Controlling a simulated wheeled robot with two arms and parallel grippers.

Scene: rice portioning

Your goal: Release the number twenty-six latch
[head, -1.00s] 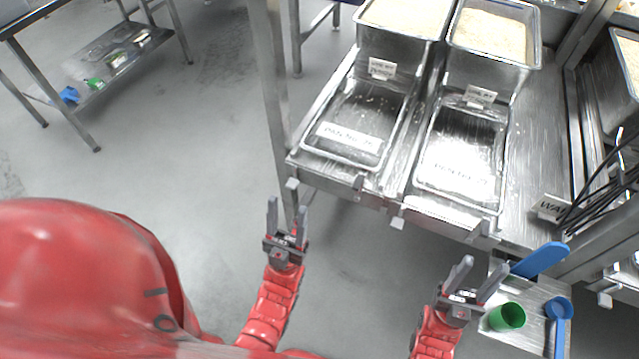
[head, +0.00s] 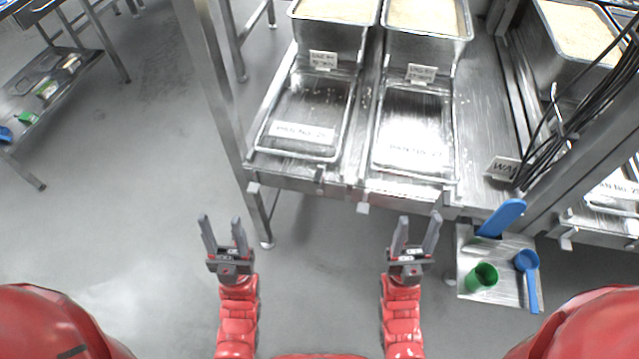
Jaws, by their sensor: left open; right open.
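Two shallow steel pans lie side by side on the steel counter: a left pan (head: 345,112) and a right pan (head: 453,125). Each has a white label inside, the left label (head: 303,133) and the right label (head: 413,152); their numbers are too blurred to read surely. Small grey latch-like tabs line the counter's front edge, including a left one (head: 253,188), a middle one (head: 363,208) and one below the left pan (head: 319,178). I cannot tell which is number twenty-six. My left gripper (head: 221,220) and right gripper (head: 419,218) are open and empty, short of the edge.
Deep bins of grain (head: 335,38) stand behind the pans. A small side shelf (head: 509,292) at right holds a green cup (head: 482,277), a blue scoop (head: 526,262) and a blue paddle (head: 502,217). Black cables hang at right.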

